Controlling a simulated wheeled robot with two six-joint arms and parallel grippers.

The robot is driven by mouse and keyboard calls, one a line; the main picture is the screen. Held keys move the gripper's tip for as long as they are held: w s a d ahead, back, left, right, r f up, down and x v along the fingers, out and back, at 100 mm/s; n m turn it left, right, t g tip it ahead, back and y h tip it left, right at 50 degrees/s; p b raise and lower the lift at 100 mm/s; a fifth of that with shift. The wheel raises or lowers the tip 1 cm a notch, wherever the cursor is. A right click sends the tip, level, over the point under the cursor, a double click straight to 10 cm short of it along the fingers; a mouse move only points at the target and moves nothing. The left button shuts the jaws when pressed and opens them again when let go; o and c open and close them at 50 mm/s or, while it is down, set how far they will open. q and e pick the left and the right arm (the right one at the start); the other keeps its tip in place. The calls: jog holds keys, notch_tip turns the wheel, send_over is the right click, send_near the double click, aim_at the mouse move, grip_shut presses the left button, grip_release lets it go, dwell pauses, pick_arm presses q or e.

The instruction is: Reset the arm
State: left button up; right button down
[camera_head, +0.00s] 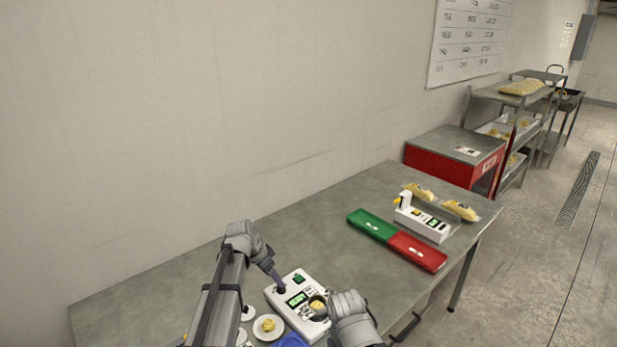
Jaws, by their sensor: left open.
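My left arm comes in from the bottom left and bends over the table. Its gripper (280,288) points down at the left side of a white weighing device (311,329) with a green display and a green button. The gripper is open, small and dark here; I see nothing held in it. I cannot tell whether it touches the device. A grey jointed part of my other arm covers the device's right side, and I cannot make out its gripper. A dark round piece with something yellow (317,304) is at the device's right.
A white dish with a yellow piece (268,325) and a blue item (290,341) lie near the front. Green (371,225) and red (418,252) trays, a second white device (423,222) and yellow packs (460,210) are at the right. The grey table (330,225) is clear between.

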pick_arm(q)
jog(key=s+d+n+g+y, duration=0.1)
jog(key=s+d, duration=0.4)
jog(key=s, duration=0.8)
jog(key=s+d+f+n+g+y, duration=0.1)
jog(key=s+d+n+g+y, duration=0.1)
jog(key=s, duration=1.2)
jog(key=d+n+y, duration=0.1)
jog(key=d+n, duration=0.1)
jog(key=d, duration=0.1)
jog(key=shift+d+f, duration=0.15)
jog(key=shift+d, duration=0.05)
jog(key=shift+s, duration=0.1)
